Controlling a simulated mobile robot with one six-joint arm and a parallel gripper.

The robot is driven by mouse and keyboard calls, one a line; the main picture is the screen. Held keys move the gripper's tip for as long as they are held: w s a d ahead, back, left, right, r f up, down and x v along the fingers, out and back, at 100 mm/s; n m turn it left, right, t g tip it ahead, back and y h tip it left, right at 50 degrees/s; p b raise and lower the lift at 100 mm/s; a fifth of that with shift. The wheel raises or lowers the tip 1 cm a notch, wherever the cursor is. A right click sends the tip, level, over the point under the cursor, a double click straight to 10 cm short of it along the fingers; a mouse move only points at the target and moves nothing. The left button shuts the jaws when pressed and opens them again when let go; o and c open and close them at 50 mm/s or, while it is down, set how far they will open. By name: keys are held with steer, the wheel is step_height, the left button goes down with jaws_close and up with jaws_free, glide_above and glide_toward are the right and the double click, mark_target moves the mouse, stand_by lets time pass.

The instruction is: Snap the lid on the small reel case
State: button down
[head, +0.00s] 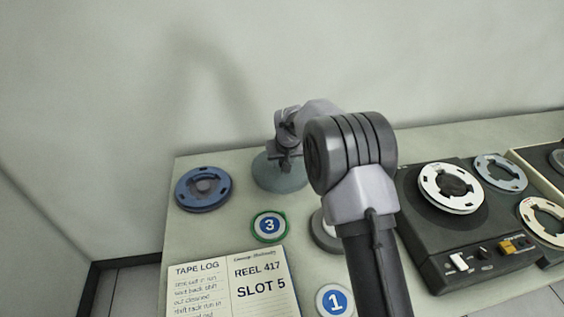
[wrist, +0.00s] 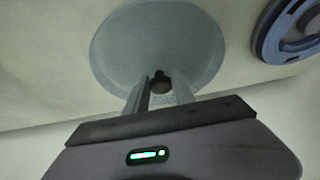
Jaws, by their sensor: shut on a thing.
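A round grey-blue lid (head: 272,180) is at the back of the table, left of my arm in the head view. In the wrist view the lid (wrist: 120,50) fills the top middle, with a small dark knob (wrist: 159,78) at its centre. My gripper (head: 285,163) is above the lid, and in the wrist view its fingers (wrist: 160,95) are shut on the knob. The small reel case cannot be told apart from the lid; anything under the lid is hidden, so I cannot tell whether the lid is seated.
A blue reel (head: 190,197) lies left of the lid. A green-rimmed disc marked 3 (head: 269,226) and an open log book (head: 237,290) are in front. A disc marked 1 (head: 335,301) and a dark tape machine (head: 430,245) stand right; my arm partly hides a grey round thing (head: 323,236).

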steer(key=shift+r+p, duration=1.55)
steer(key=shift+r, duration=1.05)
steer(key=shift+f, duration=0.1)
